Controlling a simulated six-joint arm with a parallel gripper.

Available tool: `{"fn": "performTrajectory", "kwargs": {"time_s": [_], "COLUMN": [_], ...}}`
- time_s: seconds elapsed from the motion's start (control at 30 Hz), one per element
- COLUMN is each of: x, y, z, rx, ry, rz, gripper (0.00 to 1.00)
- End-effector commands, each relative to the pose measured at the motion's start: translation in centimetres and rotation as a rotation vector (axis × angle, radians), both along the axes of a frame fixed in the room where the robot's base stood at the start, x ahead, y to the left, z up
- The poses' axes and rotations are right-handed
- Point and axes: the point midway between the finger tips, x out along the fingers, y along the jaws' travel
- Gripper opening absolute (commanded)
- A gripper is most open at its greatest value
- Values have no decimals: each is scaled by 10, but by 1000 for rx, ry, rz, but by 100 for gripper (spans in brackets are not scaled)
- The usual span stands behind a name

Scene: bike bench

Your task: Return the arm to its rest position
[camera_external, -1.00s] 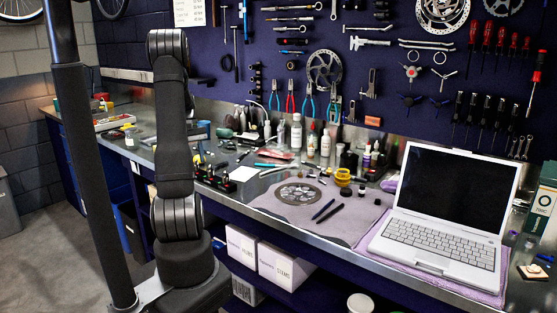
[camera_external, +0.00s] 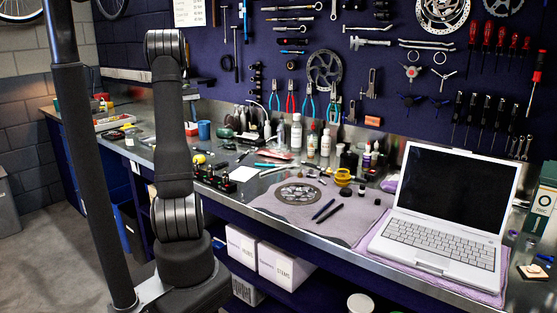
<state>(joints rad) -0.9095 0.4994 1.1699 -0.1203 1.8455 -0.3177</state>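My arm (camera_external: 172,130) stands upright at the left of the bench in the external view, rising from its dark base (camera_external: 187,270) to the elbow at the top. The forearm is folded behind the upper arm, and only a narrow edge of it shows on the right side. My gripper is hidden behind the arm, so its fingers and anything between them cannot be seen.
The bench behind holds a blue mug (camera_external: 204,130), several bottles, a grey mat (camera_external: 268,200) with a sprocket (camera_external: 299,193) and two dark pens, and an open white laptop (camera_external: 445,210). A dark post (camera_external: 92,180) stands left of my arm. Tools hang on the wall.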

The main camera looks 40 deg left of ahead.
Motion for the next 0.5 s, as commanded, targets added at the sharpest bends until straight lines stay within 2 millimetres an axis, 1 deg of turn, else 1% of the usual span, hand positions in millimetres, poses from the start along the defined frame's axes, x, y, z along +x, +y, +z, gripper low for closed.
{"fn": "performTrajectory", "kwargs": {"time_s": [0.17, 0.2, 0.37, 0.5], "x": [3, 2, -2, -5], "y": [10, 5, -4, -13], "z": [23, 15, -8, -32], "rx": [2, -2, -3, -4], "ry": [-2, 2, 2, 2], "rz": [0, 0, 0, -1], "gripper": [33, 33, 33, 33]}}
